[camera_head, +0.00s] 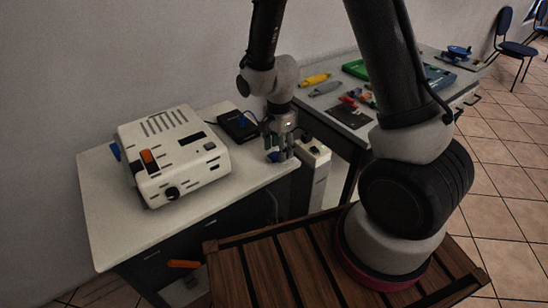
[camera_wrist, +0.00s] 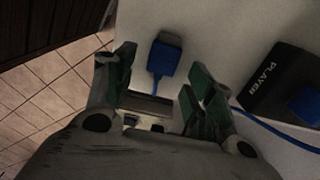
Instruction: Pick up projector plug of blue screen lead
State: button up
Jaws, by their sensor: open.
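A blue plug (camera_head: 272,156) lies on the pale tabletop near its right edge, partly hidden behind my gripper. In the wrist view this plug (camera_wrist: 165,55) lies just beyond my fingertips, with a thin blue lead running from it toward my palm. My gripper (camera_head: 283,153) points down over that corner of the table. Its green-padded fingers (camera_wrist: 160,76) are spread open in the wrist view, with nothing held between them. The white projector (camera_head: 172,155) stands to the left. A second blue connector (camera_wrist: 304,104) is at the black player box (camera_wrist: 275,80), with blue lead beside it.
The player box (camera_head: 238,126) stands close behind my gripper. A white unit with a small green light (camera_head: 314,160) is right of the table edge. A second table (camera_head: 420,70) holds tools and small parts. The tabletop in front of the projector is clear.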

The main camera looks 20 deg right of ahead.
jog(key=shift+f, duration=0.55)
jog(key=c, duration=0.9)
jog(key=shift+c, duration=0.2)
notch_tip(320, 180, up, 10)
